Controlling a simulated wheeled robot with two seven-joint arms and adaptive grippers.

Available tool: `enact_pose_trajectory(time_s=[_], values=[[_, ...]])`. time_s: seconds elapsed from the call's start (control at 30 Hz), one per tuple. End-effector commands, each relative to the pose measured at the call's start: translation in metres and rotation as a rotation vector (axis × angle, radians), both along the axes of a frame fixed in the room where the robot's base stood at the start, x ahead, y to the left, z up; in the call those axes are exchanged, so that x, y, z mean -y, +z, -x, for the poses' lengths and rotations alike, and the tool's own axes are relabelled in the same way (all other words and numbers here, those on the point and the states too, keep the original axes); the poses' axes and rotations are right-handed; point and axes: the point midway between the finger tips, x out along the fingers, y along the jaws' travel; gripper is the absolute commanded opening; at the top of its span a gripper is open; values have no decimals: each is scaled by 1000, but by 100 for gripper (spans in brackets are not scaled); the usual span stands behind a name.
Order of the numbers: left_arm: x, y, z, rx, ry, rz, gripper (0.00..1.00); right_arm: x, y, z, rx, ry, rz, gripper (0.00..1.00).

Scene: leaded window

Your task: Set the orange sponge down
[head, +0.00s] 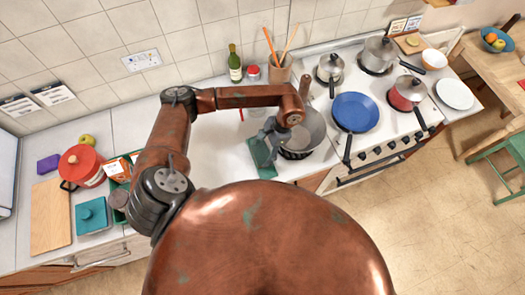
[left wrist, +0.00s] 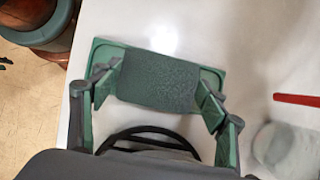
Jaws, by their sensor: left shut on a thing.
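In the left wrist view my left gripper (left wrist: 160,84) is shut on a grey-green, rough-textured sponge-like block (left wrist: 158,80), with one finger at each end. The block looks grey-green, not orange, and I see no orange sponge. A shallow green tray (head: 262,157) lies on the counter under the gripper; its rim (left wrist: 104,43) shows around the block. I cannot tell whether the block touches the tray. My right gripper is not in view.
A grey pan (head: 311,128) stands close to the right of the gripper. A blue frying pan (head: 355,112) is farther right. A utensil pot (head: 279,70) and green bottle (head: 235,66) stand behind. White counter is clear left of the tray.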

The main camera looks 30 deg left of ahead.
Motion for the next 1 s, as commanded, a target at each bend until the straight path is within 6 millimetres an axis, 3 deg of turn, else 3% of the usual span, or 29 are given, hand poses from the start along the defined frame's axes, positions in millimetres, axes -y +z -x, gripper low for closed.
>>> enact_pose_trajectory(time_s=[0.03, 0.07, 0.3, 0.73, 1.0], values=[[0, -3, 0, 0, 0, 0, 45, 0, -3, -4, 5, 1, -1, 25], [0, -3, 0, 0, 0, 0, 68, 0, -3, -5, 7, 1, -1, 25], [0, -1, 0, 0, 0, 0, 85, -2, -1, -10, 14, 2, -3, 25], [1, 5, -2, 2, -1, 1, 85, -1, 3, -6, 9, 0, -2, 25], [14, 53, -18, 5, -2, 0, 85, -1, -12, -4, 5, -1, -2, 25]])
